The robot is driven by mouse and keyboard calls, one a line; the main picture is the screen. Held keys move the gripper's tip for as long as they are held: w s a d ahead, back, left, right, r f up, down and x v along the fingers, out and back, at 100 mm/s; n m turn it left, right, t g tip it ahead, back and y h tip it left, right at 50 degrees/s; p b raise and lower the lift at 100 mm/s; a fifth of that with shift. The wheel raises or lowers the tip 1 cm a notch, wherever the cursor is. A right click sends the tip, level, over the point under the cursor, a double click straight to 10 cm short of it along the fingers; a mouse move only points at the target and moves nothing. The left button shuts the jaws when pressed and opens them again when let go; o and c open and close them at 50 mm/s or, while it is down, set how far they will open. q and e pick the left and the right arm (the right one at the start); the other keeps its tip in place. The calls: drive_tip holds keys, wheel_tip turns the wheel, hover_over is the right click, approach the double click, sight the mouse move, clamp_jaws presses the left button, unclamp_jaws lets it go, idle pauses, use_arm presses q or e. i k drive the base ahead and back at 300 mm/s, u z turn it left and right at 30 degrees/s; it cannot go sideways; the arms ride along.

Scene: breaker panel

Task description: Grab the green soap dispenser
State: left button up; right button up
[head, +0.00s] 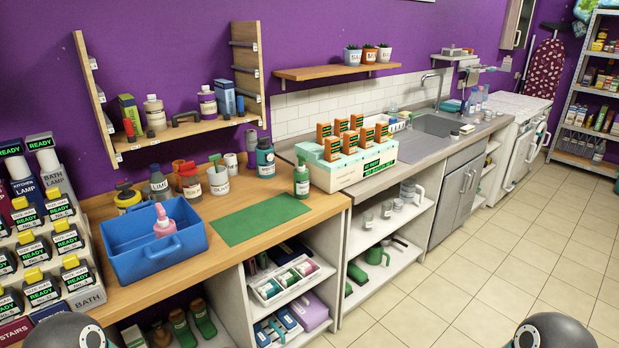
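The green soap dispenser (301,183) stands upright on the wooden counter (330,203). It is beside the left end of the white and teal box and behind the right end of the green mat (260,218). Its pump top shows and nothing touches it. A pink pump bottle (164,224) stands in the blue caddy (150,262) on the left part of the counter. Neither of my grippers shows; only dark rounded parts of mine appear at the bottom left and bottom right edges.
The white and teal box (345,178) holds several orange and green blocks. A white mug (219,182) with tools and several bottles stand behind the mat. Labelled breaker blocks (42,225) fill the left. The mat is bare. Open shelves (290,285) lie below the counter.

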sight(300, 179)
drive_tip(key=i, duration=0.85)
drive_tip(key=u, duration=0.45)
drive_tip(key=k, duration=0.25)
drive_tip(key=z, duration=1.05)
drive_tip(key=i, duration=1.1)
